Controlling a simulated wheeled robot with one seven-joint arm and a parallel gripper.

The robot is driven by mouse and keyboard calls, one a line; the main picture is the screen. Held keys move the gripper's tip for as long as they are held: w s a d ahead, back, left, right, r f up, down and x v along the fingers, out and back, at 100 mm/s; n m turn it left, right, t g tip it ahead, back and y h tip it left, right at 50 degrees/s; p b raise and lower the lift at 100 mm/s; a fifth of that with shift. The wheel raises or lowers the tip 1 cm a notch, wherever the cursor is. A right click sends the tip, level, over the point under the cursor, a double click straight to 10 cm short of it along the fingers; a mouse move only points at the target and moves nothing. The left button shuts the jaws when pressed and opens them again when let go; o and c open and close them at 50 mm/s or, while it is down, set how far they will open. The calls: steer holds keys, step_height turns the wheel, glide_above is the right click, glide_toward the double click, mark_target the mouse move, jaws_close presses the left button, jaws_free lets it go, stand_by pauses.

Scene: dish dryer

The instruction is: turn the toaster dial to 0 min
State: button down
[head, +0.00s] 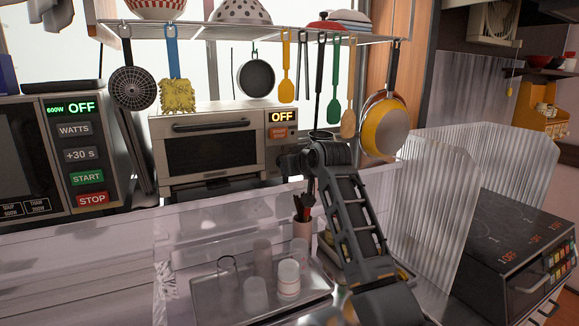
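The toaster oven (205,150) stands on the counter at the back, left of centre, with its door closed. Its display (283,116) reads OFF in yellow, and an orange button (278,133) sits below it. The dial cannot be made out; the lower part of the control panel is dark and partly covered by the end of my arm. My gripper (292,163) is at the toaster's lower right front, seen from behind and small. I cannot tell whether its fingers touch the dial or whether they are open or shut.
A microwave (75,150) showing OFF stands at the left. Utensils and pans, including a yellow pan (385,128), hang from the rack (260,30) above. Glasses stand on a tray (205,305) below. Clear ribbed panels (430,200) and a cooktop (510,235) are at the right.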

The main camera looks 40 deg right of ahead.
steer(key=shift+f, duration=0.25)
steer(key=c, duration=1.2)
jaws_free()
steer(key=shift+r, duration=0.15)
steer(key=shift+b+v, duration=0.45)
steer(key=shift+v, duration=3.5)
